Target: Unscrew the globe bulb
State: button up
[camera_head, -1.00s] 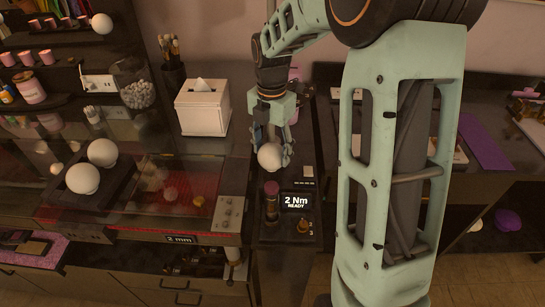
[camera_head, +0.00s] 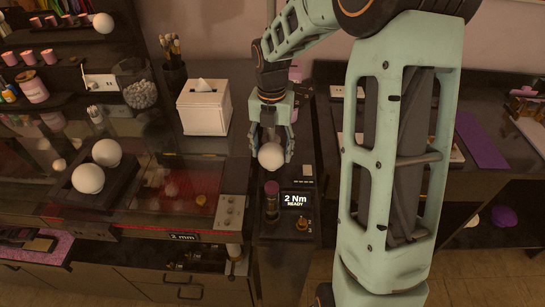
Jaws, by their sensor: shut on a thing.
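A white globe bulb (camera_head: 271,156) is at the narrow dark station in the middle of the head view. My gripper (camera_head: 271,147) points down over it, with a finger on its left and a finger on its right, shut on it. The bulb's base and what it sits in are hidden. Two more white globe bulbs (camera_head: 106,153) (camera_head: 88,178) rest on a dark tray at the left. Another round white globe (camera_head: 103,23) is at the upper left by the shelves.
A white tissue box (camera_head: 204,107) and a jar of pale beads (camera_head: 138,92) stand behind to the left. Shelves line the far left.

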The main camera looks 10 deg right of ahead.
jog(key=shift+r+n+p, duration=0.1)
jog(key=shift+n+p, duration=1.35)
jog(key=shift+n, duration=0.65)
jog(key=shift+p, duration=0.3)
jog(key=shift+n, duration=0.3)
jog(key=shift+n+p, duration=1.6)
jog(key=shift+p, duration=0.1)
jog(key=shift+f, duration=0.2)
jog(key=shift+r+n, duration=0.1)
jog(key=shift+n, duration=0.5)
